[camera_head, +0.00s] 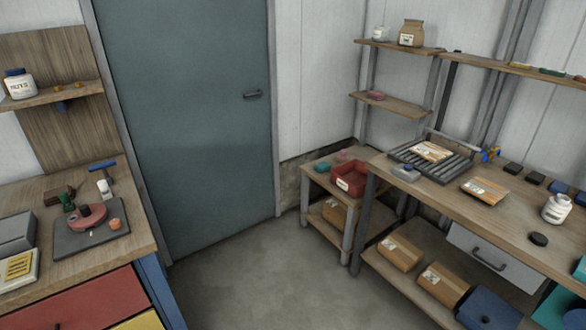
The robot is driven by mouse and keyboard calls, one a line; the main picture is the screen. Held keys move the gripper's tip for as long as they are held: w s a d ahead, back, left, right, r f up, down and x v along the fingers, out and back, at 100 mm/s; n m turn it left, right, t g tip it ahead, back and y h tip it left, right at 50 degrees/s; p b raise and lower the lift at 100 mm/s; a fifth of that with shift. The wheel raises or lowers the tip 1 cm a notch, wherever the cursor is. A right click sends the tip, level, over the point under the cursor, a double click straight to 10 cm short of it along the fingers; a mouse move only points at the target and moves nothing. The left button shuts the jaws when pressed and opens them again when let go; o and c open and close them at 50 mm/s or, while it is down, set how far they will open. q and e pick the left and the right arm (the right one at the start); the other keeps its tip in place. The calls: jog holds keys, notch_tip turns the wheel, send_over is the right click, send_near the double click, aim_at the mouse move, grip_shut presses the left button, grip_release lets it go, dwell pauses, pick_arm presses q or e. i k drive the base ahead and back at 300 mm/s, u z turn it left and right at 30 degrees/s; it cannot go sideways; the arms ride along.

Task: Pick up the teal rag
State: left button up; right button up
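A small teal item (322,167), which looks like a folded rag, lies on the low wooden side table (318,184), behind and left of a red bin. Larger teal shapes (560,307) show at the lower right edge, cut off by the frame; I cannot tell what they are. Neither of my grippers is in view.
The red bin (349,181) stands on the side table. A long workbench (450,205) with a roller rack (428,157), packages and a white jar (557,208) fills the right. A cluttered left bench (142,236) flanks a closed door (190,120). The floor (265,285) between is clear.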

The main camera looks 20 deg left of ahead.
aim_at(324, 166)
jog(key=u, duration=0.55)
jog(key=i, duration=0.5)
jog(key=u, duration=0.5)
